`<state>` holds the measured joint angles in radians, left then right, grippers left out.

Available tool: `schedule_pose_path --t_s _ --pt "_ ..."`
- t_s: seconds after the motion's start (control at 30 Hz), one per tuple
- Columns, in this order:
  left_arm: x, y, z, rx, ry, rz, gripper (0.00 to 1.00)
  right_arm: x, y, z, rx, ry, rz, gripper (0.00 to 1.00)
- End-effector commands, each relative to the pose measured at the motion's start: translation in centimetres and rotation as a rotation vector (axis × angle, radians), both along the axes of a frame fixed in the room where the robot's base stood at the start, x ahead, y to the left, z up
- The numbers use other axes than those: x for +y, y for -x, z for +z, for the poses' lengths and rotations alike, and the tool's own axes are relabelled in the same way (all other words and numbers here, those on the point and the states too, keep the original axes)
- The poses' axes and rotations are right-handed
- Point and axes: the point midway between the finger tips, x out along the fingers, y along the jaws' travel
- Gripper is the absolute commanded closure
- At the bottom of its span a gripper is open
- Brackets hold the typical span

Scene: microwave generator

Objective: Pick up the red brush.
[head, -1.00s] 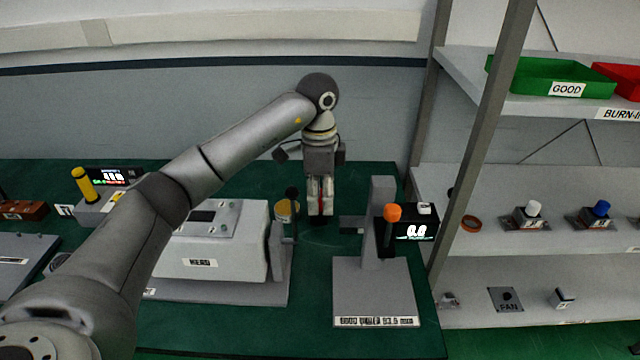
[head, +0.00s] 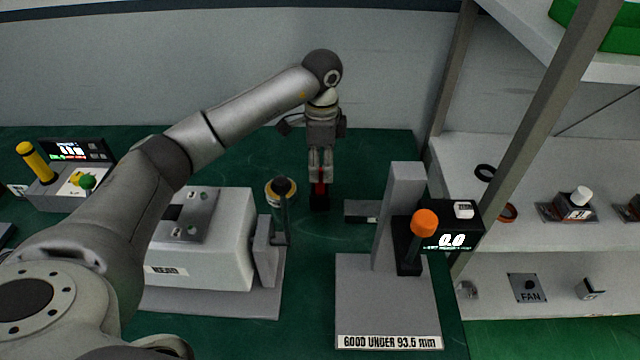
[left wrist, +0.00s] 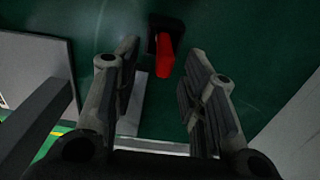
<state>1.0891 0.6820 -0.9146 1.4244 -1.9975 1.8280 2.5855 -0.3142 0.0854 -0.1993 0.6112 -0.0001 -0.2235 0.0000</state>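The red brush (head: 320,189) stands on the green bench behind the machines, a red handle over a dark lower part. It also shows in the left wrist view (left wrist: 166,58), red beside its black part, ahead of and between the fingertips. My left gripper (head: 320,177) points down over it, close to the handle. In the left wrist view the gripper (left wrist: 164,49) is open, with visible gaps on both sides of the brush. I cannot tell how far the handle reaches between the fingers. My right gripper is not in view.
A white machine (head: 210,250) with a lever and a round can (head: 280,195) stand left of the brush. A grey gauge stand (head: 388,300) with an orange knob (head: 424,222) stands at the right, near shelves (head: 550,255).

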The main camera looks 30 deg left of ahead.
Motion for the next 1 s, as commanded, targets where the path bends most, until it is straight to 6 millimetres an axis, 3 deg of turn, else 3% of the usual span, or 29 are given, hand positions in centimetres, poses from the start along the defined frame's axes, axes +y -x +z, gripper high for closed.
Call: schedule_pose_path --t_s 0.17,0.43,0.73,1.0 --pt "0.1 0.1 -1.3 0.003 -0.001 0.000 0.61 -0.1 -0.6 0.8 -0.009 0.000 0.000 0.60" --pt "0.3 0.0 -5.1 0.001 0.000 -0.001 0.61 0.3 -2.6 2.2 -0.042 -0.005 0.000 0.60" --pt "0.4 0.0 -5.7 -0.001 0.000 -0.001 0.61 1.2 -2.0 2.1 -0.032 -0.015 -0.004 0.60" --pt "0.4 0.0 -5.6 -0.001 0.000 -0.001 0.95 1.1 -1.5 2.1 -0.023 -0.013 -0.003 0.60"
